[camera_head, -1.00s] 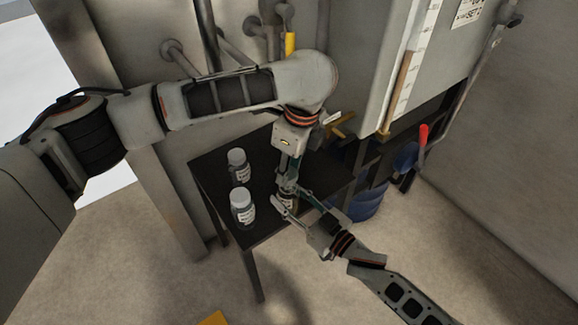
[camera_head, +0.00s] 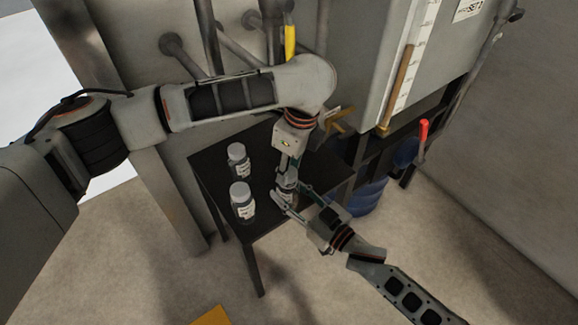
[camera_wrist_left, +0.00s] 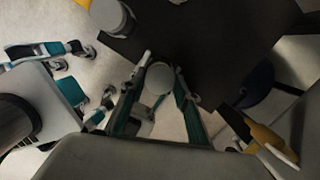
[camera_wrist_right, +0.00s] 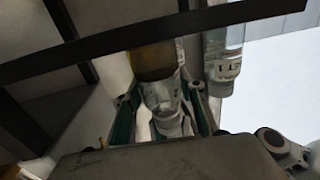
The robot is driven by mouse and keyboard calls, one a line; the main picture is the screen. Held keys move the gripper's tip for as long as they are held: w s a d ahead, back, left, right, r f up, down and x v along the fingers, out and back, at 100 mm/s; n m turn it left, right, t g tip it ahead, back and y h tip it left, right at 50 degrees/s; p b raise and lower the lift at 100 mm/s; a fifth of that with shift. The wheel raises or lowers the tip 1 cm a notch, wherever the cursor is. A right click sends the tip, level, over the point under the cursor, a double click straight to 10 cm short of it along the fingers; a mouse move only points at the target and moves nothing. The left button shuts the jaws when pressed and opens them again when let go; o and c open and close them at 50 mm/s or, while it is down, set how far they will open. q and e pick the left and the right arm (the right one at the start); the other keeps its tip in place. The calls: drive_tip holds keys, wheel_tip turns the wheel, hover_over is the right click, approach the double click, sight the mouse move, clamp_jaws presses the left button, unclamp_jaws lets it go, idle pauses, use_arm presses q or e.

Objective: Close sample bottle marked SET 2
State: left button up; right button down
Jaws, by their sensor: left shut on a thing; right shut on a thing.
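A small bottle (camera_head: 287,196) stands at the right front part of the dark table, between my two grippers and partly hidden by them. My left gripper (camera_head: 287,180) reaches down from above and is shut on its pale round cap (camera_wrist_left: 159,77). My right gripper (camera_head: 281,200) comes in from the lower right and is shut on the bottle's body. The right wrist view shows that bottle (camera_wrist_right: 152,62) between the fingers, with amber contents. I cannot read its label, nor tell whether the cap is fully seated.
Two other white-capped bottles stand on the table's (camera_head: 215,165) left side, one behind (camera_head: 239,160) and one in front (camera_head: 243,203). A blue drum (camera_head: 368,195) stands right of the table. A red-handled lever (camera_head: 423,132) and the grey genset cabinet (camera_head: 375,50) are at the right.

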use_arm(q)
drive_tip(key=shift+f, duration=0.6)
drive_tip(key=m, duration=0.6)
drive_tip(key=shift+a+m+t+h, duration=0.1)
drive_tip(key=shift+m+t+h, duration=0.2)
drive_tip(key=shift+m+h, duration=0.1)
drive_tip(key=m+h, duration=0.1)
drive_tip(key=m, duration=0.5)
drive_tip(key=m+h, duration=0.1)
drive_tip(key=m, duration=0.5)
drive_tip(key=shift+m, duration=0.3)
drive_tip(key=m, duration=0.3)
drive_tip(key=m+g, duration=0.1)
drive_tip(key=m, duration=0.2)
drive_tip(key=shift+a+m+h, duration=0.1)
drive_tip(key=shift+m+h, duration=0.2)
drive_tip(key=o, duration=0.7)
drive_tip(key=shift+c, duration=0.2)
